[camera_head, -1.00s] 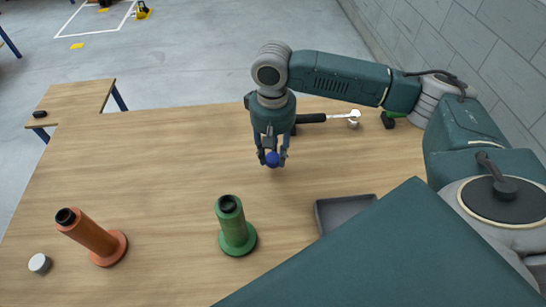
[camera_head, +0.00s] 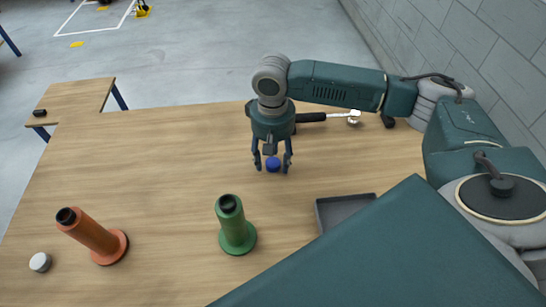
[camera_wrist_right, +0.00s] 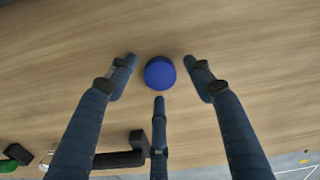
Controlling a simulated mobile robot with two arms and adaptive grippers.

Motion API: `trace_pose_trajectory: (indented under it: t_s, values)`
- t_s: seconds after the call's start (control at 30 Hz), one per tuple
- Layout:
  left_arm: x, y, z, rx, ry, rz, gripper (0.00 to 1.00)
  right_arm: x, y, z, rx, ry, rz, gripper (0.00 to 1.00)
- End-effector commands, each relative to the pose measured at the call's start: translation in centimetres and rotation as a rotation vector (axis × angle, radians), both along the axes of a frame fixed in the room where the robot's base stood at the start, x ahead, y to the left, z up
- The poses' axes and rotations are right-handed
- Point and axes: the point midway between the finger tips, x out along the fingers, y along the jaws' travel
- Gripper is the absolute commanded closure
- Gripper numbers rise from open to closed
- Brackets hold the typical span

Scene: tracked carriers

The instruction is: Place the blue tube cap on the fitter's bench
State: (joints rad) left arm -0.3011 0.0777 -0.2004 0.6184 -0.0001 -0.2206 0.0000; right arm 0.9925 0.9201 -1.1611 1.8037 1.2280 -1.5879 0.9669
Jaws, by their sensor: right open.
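The blue tube cap (camera_head: 273,164) rests on the wooden bench top (camera_head: 160,160), near the middle of its far half. In the right wrist view the cap (camera_wrist_right: 160,73) sits between the spread fingers, apart from them. My right gripper (camera_head: 272,166) is open above and around the cap, pointing down; its three fingers also show in the right wrist view (camera_wrist_right: 160,85). My left gripper is not in view.
A green tube post (camera_head: 235,228) and an orange one (camera_head: 95,238) stand nearer, with a white cap (camera_head: 40,262) at left. A grey tray (camera_head: 338,211) is at right. A dark-handled tool (camera_head: 312,117) lies behind the gripper. The bench's middle left is clear.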

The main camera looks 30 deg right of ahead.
Motion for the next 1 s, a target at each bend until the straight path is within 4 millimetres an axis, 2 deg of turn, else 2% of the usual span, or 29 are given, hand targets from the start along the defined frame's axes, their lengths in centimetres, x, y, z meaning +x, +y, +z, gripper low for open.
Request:
trace_pose_trajectory:
  t_s: [0.17, 0.4, 0.6, 0.8, 1.0]
  values:
    - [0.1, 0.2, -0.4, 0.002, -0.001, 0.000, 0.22, 0.2, 0.0, 1.8, 0.001, -0.005, -0.001, 0.48]
    - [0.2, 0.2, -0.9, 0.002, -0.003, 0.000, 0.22, 0.2, 0.0, 7.0, 0.001, -0.006, 0.000, 0.48]
    - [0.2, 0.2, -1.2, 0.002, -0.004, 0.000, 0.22, 0.1, 0.0, 10.5, 0.001, -0.003, -0.001, 0.48]
    - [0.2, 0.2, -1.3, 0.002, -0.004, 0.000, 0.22, 0.1, 0.1, 12.1, 0.001, 0.000, -0.001, 0.48]
    - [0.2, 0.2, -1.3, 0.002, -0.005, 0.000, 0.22, 0.1, 0.0, 12.2, 0.001, 0.000, -0.001, 0.48]
